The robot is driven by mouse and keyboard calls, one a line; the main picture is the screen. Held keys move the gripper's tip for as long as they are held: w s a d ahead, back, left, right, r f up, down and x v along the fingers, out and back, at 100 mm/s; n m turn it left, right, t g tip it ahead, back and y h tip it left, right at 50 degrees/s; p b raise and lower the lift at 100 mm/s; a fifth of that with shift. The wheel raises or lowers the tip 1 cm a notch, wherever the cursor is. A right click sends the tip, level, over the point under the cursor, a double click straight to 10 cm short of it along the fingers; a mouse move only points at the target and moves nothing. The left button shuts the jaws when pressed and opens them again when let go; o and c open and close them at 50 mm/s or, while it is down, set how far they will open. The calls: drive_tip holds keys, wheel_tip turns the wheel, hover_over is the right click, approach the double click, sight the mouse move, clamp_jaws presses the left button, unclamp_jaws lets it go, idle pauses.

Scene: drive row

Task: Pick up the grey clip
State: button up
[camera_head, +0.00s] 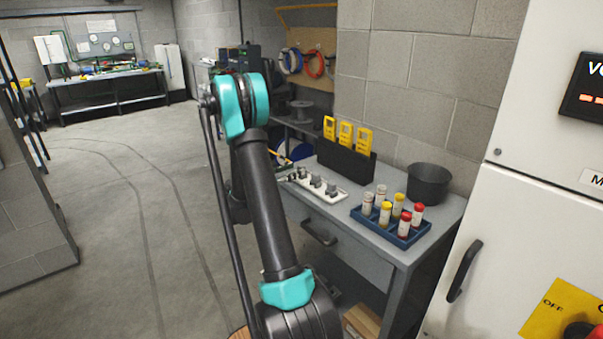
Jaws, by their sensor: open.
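Several small grey clip-like pieces stand in a row on a white strip (341,196) on the grey workbench. One grey clip (331,189) is near the strip's right end, and another (315,181) stands just left of it. The pieces at the strip's left end are small and partly crowded by my arm, so I cannot tell their shapes. My arm, black with teal joints, rises in front of the bench's left side. I cannot make out my gripper; it seems hidden behind the arm.
Right of the strip, a blue tray (391,231) holds several capped vials. A dark round pot (429,184) stands behind it. A black holder (345,163) with yellow devices stands behind the strip. A white cabinet (520,230) is at right. The floor at left is clear.

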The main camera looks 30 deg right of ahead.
drive_tip(key=shift+w+d, duration=0.15)
drive_tip(key=shift+d, duration=0.85)
clamp_jaws()
